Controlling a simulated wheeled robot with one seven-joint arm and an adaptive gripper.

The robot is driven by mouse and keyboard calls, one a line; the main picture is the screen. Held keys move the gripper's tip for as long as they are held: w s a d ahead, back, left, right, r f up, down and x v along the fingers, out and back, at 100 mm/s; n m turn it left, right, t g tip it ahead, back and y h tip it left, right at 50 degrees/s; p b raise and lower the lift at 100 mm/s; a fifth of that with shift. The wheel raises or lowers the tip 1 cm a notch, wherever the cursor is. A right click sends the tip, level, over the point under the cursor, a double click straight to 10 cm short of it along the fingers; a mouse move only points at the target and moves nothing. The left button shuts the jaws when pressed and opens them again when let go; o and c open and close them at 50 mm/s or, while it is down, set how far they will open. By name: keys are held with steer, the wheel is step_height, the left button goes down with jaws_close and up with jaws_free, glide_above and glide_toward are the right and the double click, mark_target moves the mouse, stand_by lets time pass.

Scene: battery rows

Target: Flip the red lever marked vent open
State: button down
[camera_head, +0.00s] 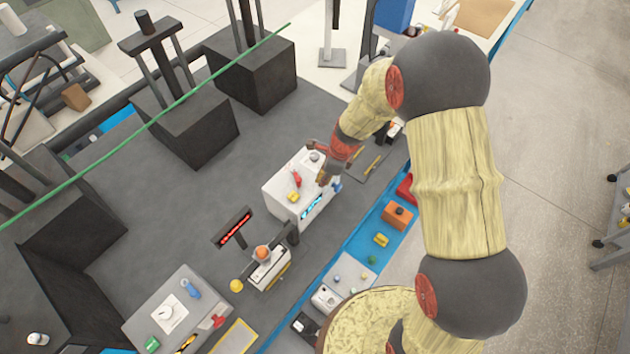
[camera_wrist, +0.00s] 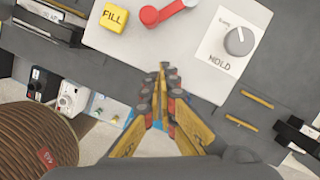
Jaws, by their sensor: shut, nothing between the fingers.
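A red lever (camera_head: 297,179) stands on top of a white box (camera_head: 280,199), beside a yellow button. In the wrist view the lever (camera_wrist: 166,12) is at the top edge, partly cut off, between the yellow FILL button (camera_wrist: 119,18) and a grey MOLD knob (camera_wrist: 239,40). No vent label is readable. Another red handle (camera_head: 213,322) is on a grey panel at lower left; its marking is unreadable too. My gripper (camera_wrist: 163,70) is shut and empty, its tips below the lever in the wrist view, apart from it. In the head view my gripper (camera_head: 326,172) is right of the lever.
A blue strip (camera_head: 365,232) with small items, including an orange block (camera_head: 397,215), runs right of the box. A red-lit display (camera_head: 235,229) and an orange-topped device (camera_head: 266,266) stand nearby. Large dark blocks (camera_head: 199,130) stand behind. Dark floor left of the box is free.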

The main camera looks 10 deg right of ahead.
steer(key=v, duration=1)
steer(key=shift+d, duration=0.2)
